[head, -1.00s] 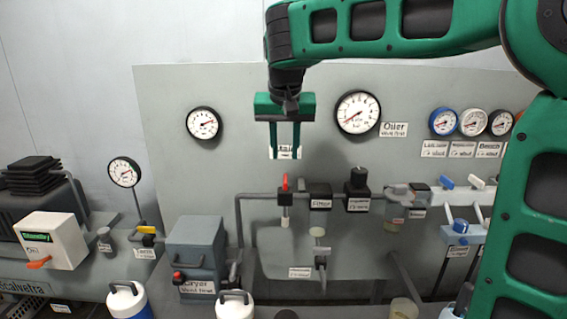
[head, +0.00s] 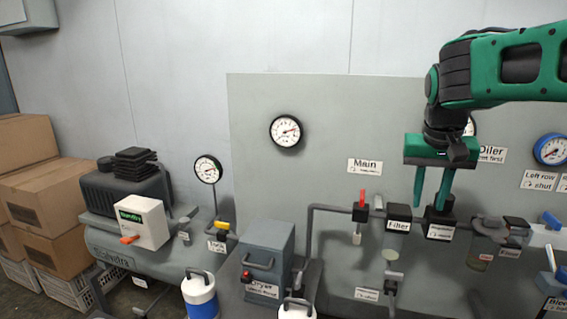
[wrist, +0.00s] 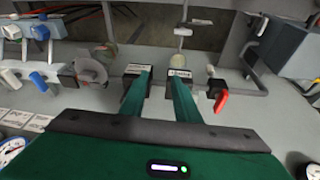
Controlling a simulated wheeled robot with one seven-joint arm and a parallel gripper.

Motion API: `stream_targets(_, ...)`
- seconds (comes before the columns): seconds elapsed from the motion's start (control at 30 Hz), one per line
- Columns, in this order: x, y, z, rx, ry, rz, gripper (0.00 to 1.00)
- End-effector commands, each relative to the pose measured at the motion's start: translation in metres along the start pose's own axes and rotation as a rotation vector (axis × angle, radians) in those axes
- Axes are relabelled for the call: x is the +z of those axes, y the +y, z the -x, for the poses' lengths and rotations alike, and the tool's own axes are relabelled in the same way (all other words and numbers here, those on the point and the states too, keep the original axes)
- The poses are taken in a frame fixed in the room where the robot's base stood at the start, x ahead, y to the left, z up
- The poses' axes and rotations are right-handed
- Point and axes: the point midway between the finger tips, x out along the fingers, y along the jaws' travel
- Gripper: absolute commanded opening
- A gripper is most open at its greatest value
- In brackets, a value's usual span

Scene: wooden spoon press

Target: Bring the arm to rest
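My gripper (head: 432,188) hangs at the right in the head view, its green fingers pointing down with a gap between them. It also shows in the wrist view (wrist: 160,80), where the two fingers are apart and nothing is between them. It is in front of the grey panel (head: 330,110), and from the head camera it overlaps the regulator (head: 440,222). My arm reaches in from the right edge. Whether the fingertips touch anything cannot be told for sure, but I see no contact.
The panel carries gauges (head: 286,131), a red-handled valve (head: 361,205) under the "Main" label, and a filter (head: 397,225). A grey dryer (head: 268,258) and a compressor (head: 130,235) stand left. Cardboard boxes (head: 45,195) are stacked far left. The upper wall is clear.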

Motion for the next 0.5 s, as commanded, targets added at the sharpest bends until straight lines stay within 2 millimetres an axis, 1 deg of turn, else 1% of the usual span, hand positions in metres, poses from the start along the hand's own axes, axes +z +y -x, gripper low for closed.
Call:
stream_targets(0.03, 0.018, 0.029, -0.010, 0.012, -0.027, -0.020, 0.29)
stream_targets(0.07, 0.030, 0.045, -0.016, 0.017, -0.045, -0.029, 0.29)
stream_targets(0.1, 0.046, 0.063, -0.024, 0.021, -0.068, -0.041, 0.29)
stream_targets(0.17, 0.073, 0.089, -0.036, 0.024, -0.106, -0.058, 0.29)
stream_targets(0.2, 0.092, 0.106, -0.044, 0.023, -0.131, -0.072, 0.29)
stream_targets(0.27, 0.122, 0.126, -0.055, 0.016, -0.168, -0.090, 0.29)
stream_targets(0.3, 0.142, 0.136, -0.062, 0.009, -0.190, -0.101, 0.29)
stream_targets(0.33, 0.156, 0.143, -0.067, 0.004, -0.206, -0.110, 0.29)
stream_targets(0.4, 0.187, 0.154, -0.076, -0.012, -0.240, -0.125, 0.29)
stream_targets(0.5, 0.220, 0.161, -0.086, -0.034, -0.274, -0.142, 0.29)
